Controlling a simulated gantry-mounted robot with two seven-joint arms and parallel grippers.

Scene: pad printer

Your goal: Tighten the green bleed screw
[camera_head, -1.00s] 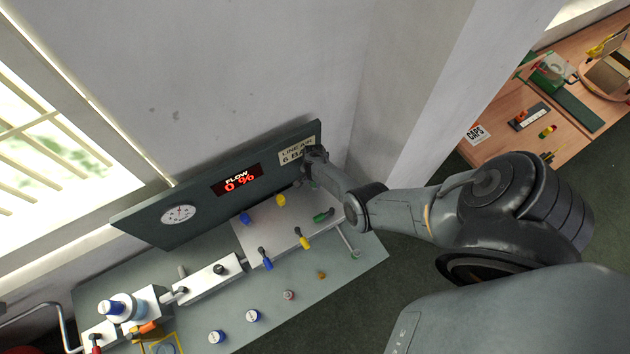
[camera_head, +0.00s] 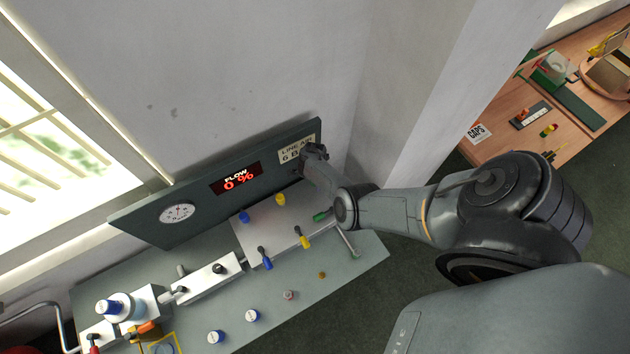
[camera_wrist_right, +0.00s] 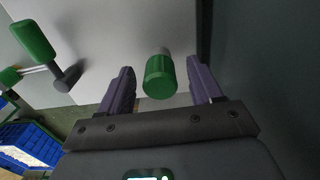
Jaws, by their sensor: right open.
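The green bleed screw (camera_wrist_right: 159,77), a ribbed green knob on a pale stem, shows in the right wrist view between the two fingers of my right gripper (camera_wrist_right: 160,85). The gripper is open, with a gap on each side of the knob. In the head view my right gripper (camera_head: 314,154) is by the right end of the upright panel, and the screw cannot be made out there. My left gripper is not in view.
A green-handled lever (camera_wrist_right: 35,40) is left of the screw in the wrist view; a blue crate (camera_wrist_right: 30,142) is lower left. In the head view, the panel (camera_head: 205,205) reads FLOW 0 %. Blue and yellow valve handles (camera_head: 304,240) stand on the bench plate.

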